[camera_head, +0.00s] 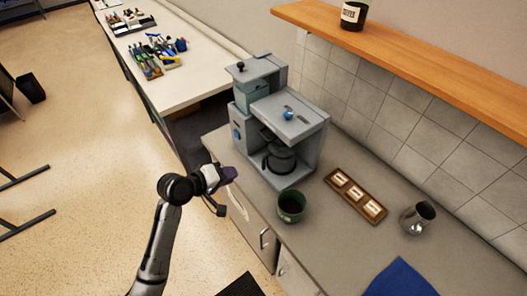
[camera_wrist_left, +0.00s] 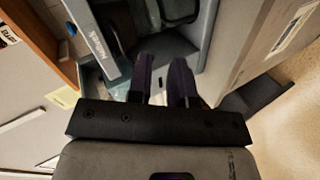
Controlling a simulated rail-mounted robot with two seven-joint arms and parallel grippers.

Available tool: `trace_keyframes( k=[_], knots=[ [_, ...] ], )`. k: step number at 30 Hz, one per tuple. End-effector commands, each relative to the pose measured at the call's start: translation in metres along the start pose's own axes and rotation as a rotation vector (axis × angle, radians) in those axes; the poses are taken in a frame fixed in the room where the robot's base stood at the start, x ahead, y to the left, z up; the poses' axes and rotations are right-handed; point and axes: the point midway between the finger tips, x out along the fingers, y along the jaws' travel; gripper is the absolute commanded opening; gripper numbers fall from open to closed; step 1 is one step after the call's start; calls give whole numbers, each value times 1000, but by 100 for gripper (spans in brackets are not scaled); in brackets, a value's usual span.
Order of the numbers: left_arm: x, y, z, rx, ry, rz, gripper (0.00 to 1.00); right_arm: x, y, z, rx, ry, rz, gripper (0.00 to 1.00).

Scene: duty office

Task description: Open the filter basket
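The grey coffee machine (camera_head: 303,131) stands on the counter near its left end. A blue knob (camera_head: 288,115) sits on its top, and a glass carafe (camera_head: 279,158) stands in the bay below. I cannot make out the filter basket apart from the machine's upper housing. My left gripper (camera_head: 232,174) is in front of the machine, at its lower left, apart from it and empty. In the left wrist view its two dark purple fingers (camera_wrist_left: 163,78) are apart with a gap between them, and the machine's labelled edge (camera_wrist_left: 96,42) shows beyond. My right gripper is not in view.
A dark green cup (camera_head: 291,207) stands at the counter's front edge. A wooden tray (camera_head: 341,191), a metal pitcher (camera_head: 417,218) and a blue cloth (camera_head: 400,280) lie to the right. A wooden shelf (camera_head: 430,75) hangs above. Open floor lies left.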

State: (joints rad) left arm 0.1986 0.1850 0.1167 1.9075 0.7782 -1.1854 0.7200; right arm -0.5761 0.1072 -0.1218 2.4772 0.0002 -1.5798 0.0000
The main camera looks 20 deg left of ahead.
Motion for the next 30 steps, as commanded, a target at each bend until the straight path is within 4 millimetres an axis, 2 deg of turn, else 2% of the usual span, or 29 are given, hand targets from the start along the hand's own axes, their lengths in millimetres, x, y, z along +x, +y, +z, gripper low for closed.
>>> trace_keyframes(
  k=[1, 6, 9, 14, 30],
  knots=[
    [11, 0, -15, -55, 14, 55, 20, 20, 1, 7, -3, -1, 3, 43],
    [17, 22, -52, -206, 28, 190, 20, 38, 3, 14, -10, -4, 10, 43],
    [19, 30, -63, -252, 28, 232, 20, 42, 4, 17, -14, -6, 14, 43],
    [32, 39, -69, -280, 26, 255, 20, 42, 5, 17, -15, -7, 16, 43],
    [123, 62, -74, -275, 25, 252, 20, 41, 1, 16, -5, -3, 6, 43]
  ],
)
